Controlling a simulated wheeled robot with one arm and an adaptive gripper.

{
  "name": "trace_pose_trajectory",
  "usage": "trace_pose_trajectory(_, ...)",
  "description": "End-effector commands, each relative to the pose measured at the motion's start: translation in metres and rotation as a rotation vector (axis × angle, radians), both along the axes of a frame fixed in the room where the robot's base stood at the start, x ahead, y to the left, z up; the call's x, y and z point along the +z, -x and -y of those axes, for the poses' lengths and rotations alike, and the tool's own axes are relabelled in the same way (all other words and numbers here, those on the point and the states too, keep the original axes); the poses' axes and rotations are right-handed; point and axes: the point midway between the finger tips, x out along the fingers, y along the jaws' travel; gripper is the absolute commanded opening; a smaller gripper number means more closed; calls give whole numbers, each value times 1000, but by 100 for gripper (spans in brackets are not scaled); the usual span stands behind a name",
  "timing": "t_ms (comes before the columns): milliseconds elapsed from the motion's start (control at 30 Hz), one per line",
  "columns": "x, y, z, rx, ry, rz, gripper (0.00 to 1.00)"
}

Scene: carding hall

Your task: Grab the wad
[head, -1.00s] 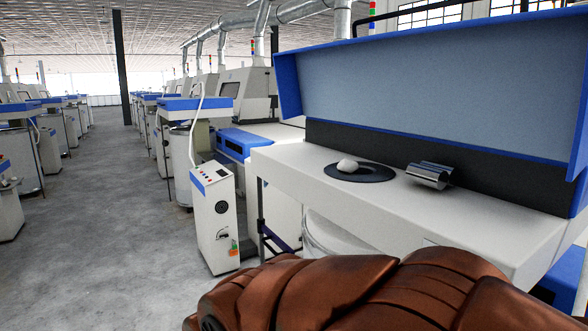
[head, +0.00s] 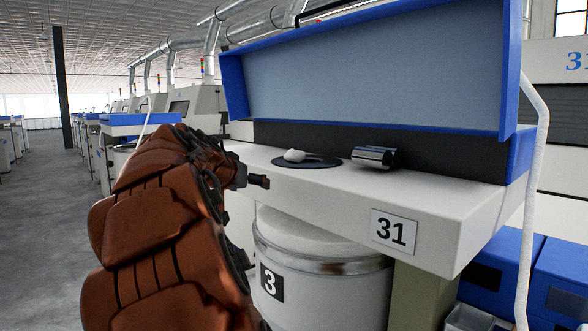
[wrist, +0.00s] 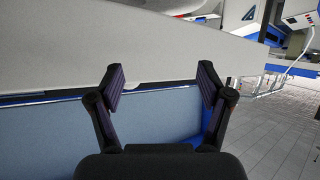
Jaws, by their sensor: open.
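The wad (head: 293,155) is a small white lump at the left part of a dark round disc (head: 322,162) on the white machine table. My gripper (head: 259,181) is at the table's front left edge, to the left of the wad and apart from it. In the wrist view my gripper (wrist: 161,78) has its two fingers spread with nothing between them. A small pale shape beside the left finger there may be the wad, but I cannot be sure.
A shiny metal roller piece (head: 374,157) lies right of the disc. A raised blue-edged lid (head: 370,75) stands behind the table (head: 420,200). A white drum (head: 325,285) marked 3 stands below. A white hose (head: 533,200) hangs at right.

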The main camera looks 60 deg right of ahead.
Motion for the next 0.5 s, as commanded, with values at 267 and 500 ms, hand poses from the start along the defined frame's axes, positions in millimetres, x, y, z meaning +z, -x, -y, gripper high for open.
trace_pose_trajectory(267, 46, -17, 52, -67, 169, 135, 79)
trace_pose_trajectory(500, 59, 6, 82, -152, 199, 162, 79)
